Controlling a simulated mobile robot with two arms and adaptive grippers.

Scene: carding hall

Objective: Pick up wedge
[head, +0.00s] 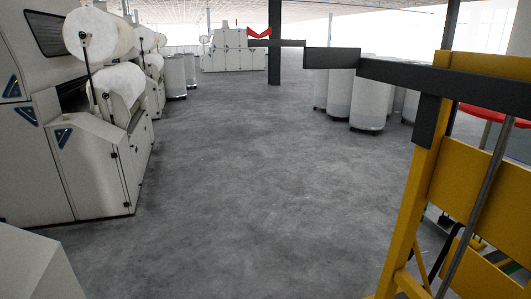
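I see nothing that I can identify as the wedge. A small red V-shaped piece (259,33) sits at the far end of a dark stepped bar (332,57), near the top middle. I cannot tell what this piece is. The bar reaches in from the right, in front of a yellow frame (410,215). I see no gripper fingers of either arm.
Carding machines with white rolls (117,85) line the left side. A pale box-like corner (38,268) shows at lower left. Pale cylindrical cans (370,103) stand behind the bar. The grey floor (260,190) between is clear.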

